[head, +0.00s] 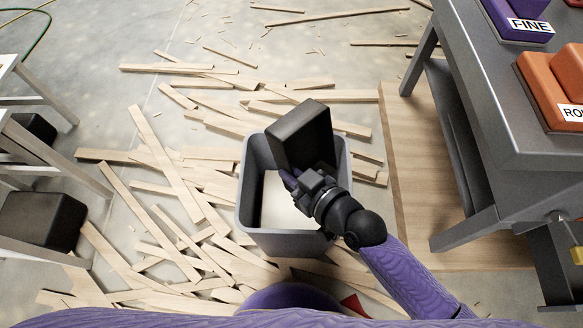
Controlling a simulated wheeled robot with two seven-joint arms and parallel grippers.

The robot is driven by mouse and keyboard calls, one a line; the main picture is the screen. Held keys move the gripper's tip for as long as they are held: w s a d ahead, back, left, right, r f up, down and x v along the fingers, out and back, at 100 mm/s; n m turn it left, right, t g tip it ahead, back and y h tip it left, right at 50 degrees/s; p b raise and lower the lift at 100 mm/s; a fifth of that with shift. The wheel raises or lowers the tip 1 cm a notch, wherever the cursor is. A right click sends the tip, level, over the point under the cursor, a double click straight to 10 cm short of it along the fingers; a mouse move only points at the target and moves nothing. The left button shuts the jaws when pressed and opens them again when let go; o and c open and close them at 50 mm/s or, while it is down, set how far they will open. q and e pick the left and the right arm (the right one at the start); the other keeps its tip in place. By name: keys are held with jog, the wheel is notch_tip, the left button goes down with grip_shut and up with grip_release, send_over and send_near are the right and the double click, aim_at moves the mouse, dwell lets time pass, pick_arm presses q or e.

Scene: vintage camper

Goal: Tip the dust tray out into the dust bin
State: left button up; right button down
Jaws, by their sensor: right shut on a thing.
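The dust tray (303,137) is a dark, boxy piece held over the dust bin, tilted, at the middle of the head view. My right gripper (291,176) is shut on its near end. The dust bin (246,186) is a grey open-topped bin standing on the floor among wood strips. Its pale inside bottom shows to the left of my gripper. The tray and my wrist hide the bin's right and far inner parts. I cannot tell whether any dust is in the tray. My left gripper is not in view.
Many loose wood strips (165,150) litter the concrete floor around the bin. A grey metal workbench (490,110) with purple and orange boxes stands at the right. Dark boxes (42,220) sit by pale-legged stands at the left. A flat wooden panel (405,150) lies beside the bench.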

jog(key=g+h+p, duration=0.2)
jog(key=p, duration=0.4)
jog(key=r+g+h+p, duration=0.1)
jog(key=g+h+p, duration=0.2)
jog(key=p, duration=0.3)
jog(key=shift+w, duration=0.1)
jog(key=shift+w+a+r+g+h+p, duration=0.1)
jog(key=shift+g+h+p, duration=0.4)
jog(key=shift+g+h, duration=0.35)
jog(key=f+g+h+b, duration=0.1)
jog(key=g+h+b, duration=0.1)
jog(key=g+h, duration=0.1)
jog(key=shift+f+b, duration=0.35)
jog(key=shift+g, duration=0.35)
jog(key=shift+r+h, duration=0.15)
jog(key=shift+h, duration=0.1)
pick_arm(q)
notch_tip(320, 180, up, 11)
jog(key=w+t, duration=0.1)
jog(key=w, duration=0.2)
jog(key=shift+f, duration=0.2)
pick_arm(e)
jog(key=shift+s+r, duration=0.1)
jog(key=shift+s, duration=0.1)
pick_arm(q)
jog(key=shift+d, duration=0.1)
